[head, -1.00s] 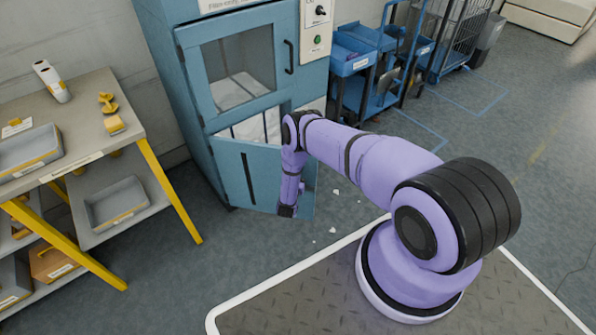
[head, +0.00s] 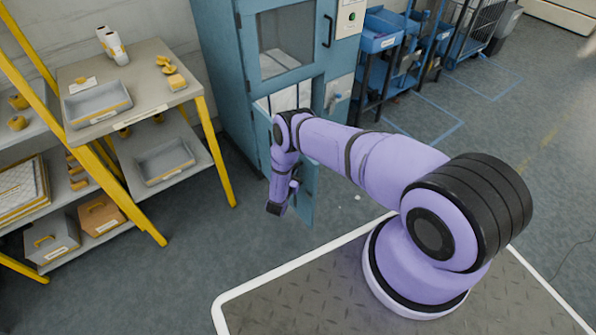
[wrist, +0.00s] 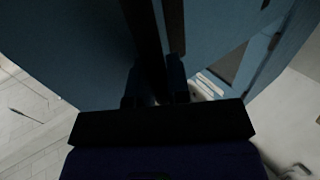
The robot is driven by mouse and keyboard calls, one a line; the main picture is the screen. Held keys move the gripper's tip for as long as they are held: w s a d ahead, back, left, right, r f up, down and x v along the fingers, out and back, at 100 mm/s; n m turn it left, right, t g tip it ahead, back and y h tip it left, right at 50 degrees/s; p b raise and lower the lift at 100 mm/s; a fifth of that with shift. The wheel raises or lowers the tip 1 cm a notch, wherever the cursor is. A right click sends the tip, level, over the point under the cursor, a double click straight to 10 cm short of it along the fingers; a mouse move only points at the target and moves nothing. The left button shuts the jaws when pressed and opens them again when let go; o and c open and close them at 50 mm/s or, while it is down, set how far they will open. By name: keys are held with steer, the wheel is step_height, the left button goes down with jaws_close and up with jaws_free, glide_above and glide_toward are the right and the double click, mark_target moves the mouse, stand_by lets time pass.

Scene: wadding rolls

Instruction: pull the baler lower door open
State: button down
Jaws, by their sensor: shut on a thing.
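The blue baler (head: 235,75) stands at the centre back. Its lower door (head: 308,195) is swung out from the front, seen at a steep angle and partly behind my arm. White material (head: 285,98) shows in the opening above and behind it. My gripper (wrist: 155,88) is shut on the door's dark upright handle (wrist: 143,30) in the wrist view, with blue panel (wrist: 60,40) filling much of that dim picture. In the head view my wrist hides the fingers and handle.
A grey bench with yellow legs (head: 222,170) stands left, holding trays and a roll (head: 112,45). Blue carts (head: 385,45) stand right of the baler. Small white scraps lie on the floor near the door. Floor between bench and door is clear.

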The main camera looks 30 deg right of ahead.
steer(key=shift+s+a+f, duration=0.2)
steer(key=shift+s+a, duration=0.1)
steer(key=shift+a, duration=0.2)
steer(key=c, duration=1.1)
jaws_free()
steer(key=shift+r, duration=0.15)
steer(key=v, duration=1)
steer(key=shift+s+a, duration=0.25)
steer(key=shift+a, duration=0.05)
